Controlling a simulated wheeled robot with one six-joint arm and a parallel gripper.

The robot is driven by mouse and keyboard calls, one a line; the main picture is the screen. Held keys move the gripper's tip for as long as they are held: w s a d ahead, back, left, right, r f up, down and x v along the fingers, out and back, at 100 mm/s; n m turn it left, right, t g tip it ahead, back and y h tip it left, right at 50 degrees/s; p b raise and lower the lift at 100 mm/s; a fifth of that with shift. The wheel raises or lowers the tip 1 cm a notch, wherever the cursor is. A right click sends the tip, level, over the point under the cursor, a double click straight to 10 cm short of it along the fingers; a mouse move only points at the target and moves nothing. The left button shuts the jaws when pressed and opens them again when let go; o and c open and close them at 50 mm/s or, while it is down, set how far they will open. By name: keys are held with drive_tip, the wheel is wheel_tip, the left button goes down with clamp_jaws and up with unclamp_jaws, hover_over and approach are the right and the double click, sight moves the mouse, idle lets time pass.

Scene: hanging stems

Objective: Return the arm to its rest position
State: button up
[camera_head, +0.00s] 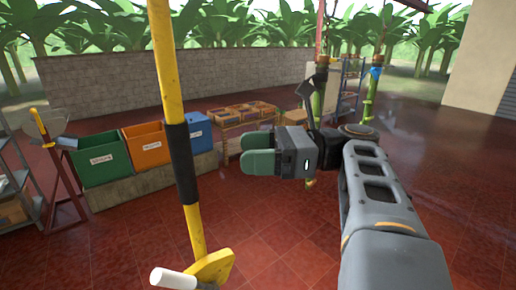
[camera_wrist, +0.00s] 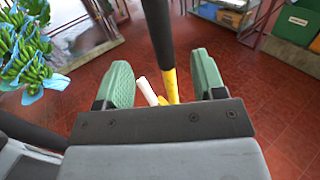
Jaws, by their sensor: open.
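My gripper (camera_head: 260,152) is raised in the middle of the head view, with its green fingers pointing left. In the wrist view my gripper (camera_wrist: 162,80) has its two green fingers wide apart and no object held between them. Behind that gap, the yellow pole with a black sleeve (camera_wrist: 160,35) and a white-tipped piece show beyond the fingers. My grey arm (camera_head: 385,215) reaches up from the lower right of the head view, bent at the wrist.
The yellow pole (camera_head: 170,75) stands left of my gripper. Green (camera_head: 100,158), orange (camera_head: 147,145) and blue (camera_head: 195,132) bins sit on a ledge. Green stems (camera_head: 370,95) hang behind my arm. A banana bunch (camera_wrist: 30,60) shows in the wrist view. Red floor is open at right.

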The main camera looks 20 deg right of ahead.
idle(0.5)
drive_tip(key=w+d+f+n+h, duration=0.25)
drive_tip(key=f+h, duration=0.25)
drive_tip(key=f, duration=0.3)
drive_tip(key=w+d+f+n+h, duration=0.1)
drive_tip(key=f+n+h, duration=0.25)
drive_tip(key=f, duration=0.45)
drive_tip(key=s+a+f+n+h, duration=0.1)
drive_tip(key=f+n+h, duration=0.1)
drive_tip(key=f+n, duration=0.2)
drive_tip(key=s+a+f+n+g+h+b, duration=0.1)
drive_tip(key=s+f+n+h, duration=0.1)
drive_tip(key=f+n, duration=0.3)
drive_tip(key=s+a+f+n+h+b, duration=0.1)
drive_tip(key=f+n+h, duration=0.3)
drive_tip(key=n, duration=0.3)
drive_tip(key=shift+s+a+f+g, duration=0.2)
drive_tip(key=shift+s+a+g, duration=0.05)
drive_tip(key=shift+a+g, duration=0.05)
drive_tip(key=shift+d, duration=0.1)
